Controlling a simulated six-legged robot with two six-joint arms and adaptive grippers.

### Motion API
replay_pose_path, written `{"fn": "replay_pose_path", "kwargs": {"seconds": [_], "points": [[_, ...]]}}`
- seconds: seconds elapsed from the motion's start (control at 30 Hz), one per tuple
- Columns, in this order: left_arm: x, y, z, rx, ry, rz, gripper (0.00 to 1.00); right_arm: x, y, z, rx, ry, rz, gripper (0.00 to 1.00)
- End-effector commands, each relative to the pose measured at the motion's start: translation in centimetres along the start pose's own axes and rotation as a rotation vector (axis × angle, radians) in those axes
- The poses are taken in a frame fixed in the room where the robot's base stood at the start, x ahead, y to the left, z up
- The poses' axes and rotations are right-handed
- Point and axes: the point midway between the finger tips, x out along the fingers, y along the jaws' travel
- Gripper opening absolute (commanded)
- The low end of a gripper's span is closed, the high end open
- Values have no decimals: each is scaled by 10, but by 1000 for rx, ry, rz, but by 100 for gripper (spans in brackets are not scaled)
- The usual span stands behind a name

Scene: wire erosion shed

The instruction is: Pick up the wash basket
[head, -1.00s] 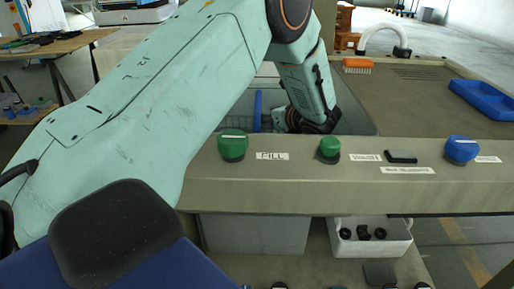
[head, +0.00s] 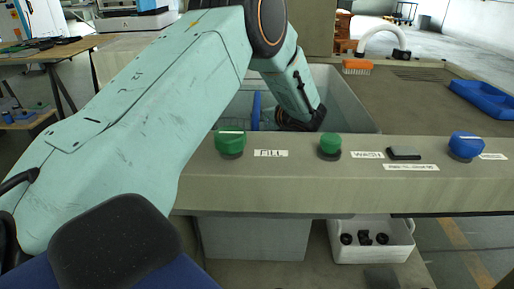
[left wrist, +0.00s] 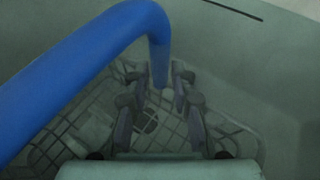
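The wash basket (left wrist: 62,148) is a wire-mesh basket inside a grey-green tank. Its blue handle (head: 256,110) stands up in the head view, left of my left gripper. In the left wrist view the handle (left wrist: 75,58) arches from the lower left to the top middle, then bends down toward the space between my fingertips. My left gripper (left wrist: 158,95) points down into the tank with its fingers spread, and nothing is clamped. I cannot tell whether a finger touches the handle. My arm hides part of the basket in the head view. My right gripper is not in view.
The tank (head: 350,100) has high walls around the gripper. A front panel (head: 330,185) carries green and blue knobs. To the right are a worktop with an orange brush (head: 357,67) and a blue tray (head: 485,98). A white bin (head: 372,252) with black parts stands below.

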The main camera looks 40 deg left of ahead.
Motion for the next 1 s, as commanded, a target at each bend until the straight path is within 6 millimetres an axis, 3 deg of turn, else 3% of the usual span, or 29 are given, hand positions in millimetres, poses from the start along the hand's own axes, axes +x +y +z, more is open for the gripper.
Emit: {"fn": "replay_pose_path", "kwargs": {"seconds": [0.2,1.0], "points": [[0,1,-2,3,4,1,0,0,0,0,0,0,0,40],[0,1,0,3,5,1,0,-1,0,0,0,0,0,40]]}}
